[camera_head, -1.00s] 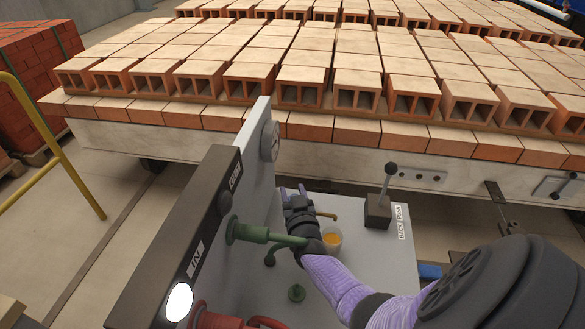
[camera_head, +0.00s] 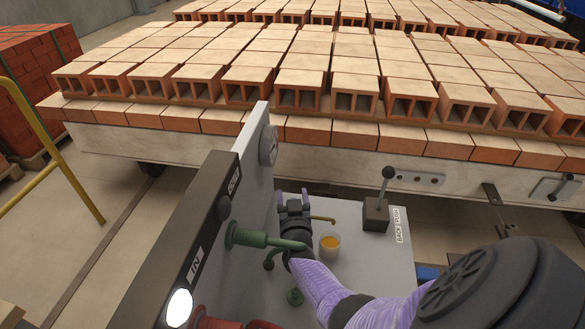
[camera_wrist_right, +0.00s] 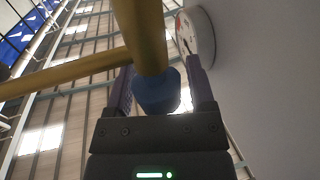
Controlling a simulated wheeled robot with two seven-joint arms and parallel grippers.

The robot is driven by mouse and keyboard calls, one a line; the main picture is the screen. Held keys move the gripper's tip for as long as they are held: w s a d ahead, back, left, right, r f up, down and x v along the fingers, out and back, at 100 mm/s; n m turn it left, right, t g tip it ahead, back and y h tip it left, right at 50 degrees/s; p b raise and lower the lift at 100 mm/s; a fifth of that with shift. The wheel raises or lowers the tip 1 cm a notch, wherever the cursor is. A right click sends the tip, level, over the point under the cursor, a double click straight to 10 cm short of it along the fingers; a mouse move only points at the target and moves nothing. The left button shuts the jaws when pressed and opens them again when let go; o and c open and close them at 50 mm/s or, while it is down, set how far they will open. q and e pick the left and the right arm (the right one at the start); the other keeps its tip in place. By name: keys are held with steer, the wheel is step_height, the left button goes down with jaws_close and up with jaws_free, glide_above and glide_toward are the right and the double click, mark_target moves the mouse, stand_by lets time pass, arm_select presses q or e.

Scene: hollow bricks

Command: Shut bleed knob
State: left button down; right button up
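In the right wrist view a blue knob (camera_wrist_right: 157,93) sits at the end of a brass-yellow pipe (camera_wrist_right: 145,35), between the two purple fingers of my right gripper (camera_wrist_right: 161,85). The fingers stand apart on either side of the knob, with a gap visible on the right; contact on the left is unclear. In the head view my right gripper (camera_head: 293,198) points up beside the grey panel (camera_head: 257,165). The knob is hidden there by the gripper; a short brass spout (camera_head: 324,219) shows to its right. My left gripper is not in view.
A cup with orange liquid (camera_head: 330,245) stands right of my wrist. A green pipe (camera_head: 262,240) crosses close to it. A black lever (camera_head: 377,208) stands farther right. A gauge (camera_head: 268,146) is on the panel. A brick-laden car (camera_head: 300,145) lies behind.

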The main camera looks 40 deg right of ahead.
steer(key=shift+o, duration=0.5)
steer(key=shift+s+a, duration=0.3)
steer(key=p+v, duration=0.3)
steer(key=v, duration=0.6)
steer(key=shift+f, duration=0.1)
